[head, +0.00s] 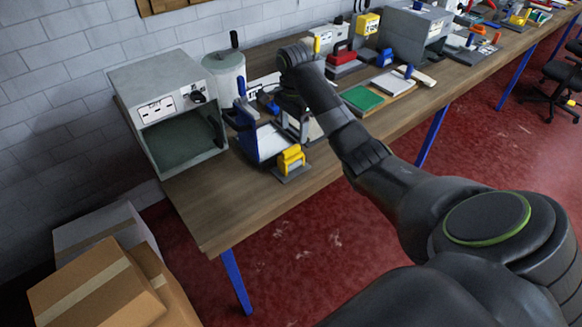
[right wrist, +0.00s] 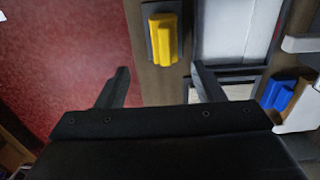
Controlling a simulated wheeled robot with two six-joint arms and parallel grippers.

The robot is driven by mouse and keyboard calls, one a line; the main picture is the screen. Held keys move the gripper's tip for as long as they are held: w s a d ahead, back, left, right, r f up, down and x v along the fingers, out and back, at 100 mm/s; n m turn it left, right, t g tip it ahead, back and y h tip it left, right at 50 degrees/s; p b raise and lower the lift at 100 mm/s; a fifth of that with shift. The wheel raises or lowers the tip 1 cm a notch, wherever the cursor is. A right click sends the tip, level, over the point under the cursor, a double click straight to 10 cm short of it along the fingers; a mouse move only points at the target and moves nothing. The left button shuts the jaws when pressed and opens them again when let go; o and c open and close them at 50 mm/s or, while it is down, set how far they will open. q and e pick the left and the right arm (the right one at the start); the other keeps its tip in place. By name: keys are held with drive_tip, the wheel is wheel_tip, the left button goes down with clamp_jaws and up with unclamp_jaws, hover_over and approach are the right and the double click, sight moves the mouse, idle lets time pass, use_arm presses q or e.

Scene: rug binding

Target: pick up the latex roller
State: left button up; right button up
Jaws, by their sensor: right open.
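A yellow piece (head: 291,159) on a dark grey base sits near the table's front edge; it also shows in the right wrist view (right wrist: 164,38). I cannot tell for sure whether it is the latex roller. My right gripper (right wrist: 161,78) is open and empty; in the wrist view the yellow piece is beyond the fingertips, roughly in line with the gap between them. In the head view my right arm hangs over the table and its gripper (head: 304,124) is partly hidden. My left gripper is not in view.
A white-floored tray (right wrist: 230,32) with a blue side (head: 248,137) stands beside the yellow piece. A blue piece (right wrist: 278,95) is to the right. A grey open-fronted box (head: 160,80) and a canister (head: 224,72) stand behind. The front left of the table (head: 215,200) is clear.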

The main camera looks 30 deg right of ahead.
sight(291, 148)
wheel_tip(291, 148, down, 4)
drive_tip(key=shift+r+b, duration=0.25)
drive_tip(key=shift+b, duration=0.65)
wheel_tip(291, 148, down, 2)
drive_tip(key=shift+p, duration=0.4)
drive_tip(key=shift+w+a+f+p, duration=0.1)
drive_tip(key=shift+f+p, duration=0.1)
drive_tip(key=shift+f, duration=0.75)
drive_tip(key=shift+w+f+p, duration=0.15)
drive_tip(key=shift+f+p, duration=0.1)
drive_tip(key=shift+f, duration=0.75)
drive_tip(key=shift+w+a+f+p, duration=0.1)
drive_tip(key=shift+f+p, duration=0.1)
drive_tip(key=shift+f, duration=0.75)
drive_tip(key=c, duration=1.3)
wheel_tip(291, 148, up, 10)
drive_tip(key=shift+r+b, duration=0.1)
drive_tip(key=shift+b, duration=0.55)
drive_tip(key=o, duration=0.7)
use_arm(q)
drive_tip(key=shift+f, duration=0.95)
use_arm(e)
drive_tip(key=c, duration=0.4)
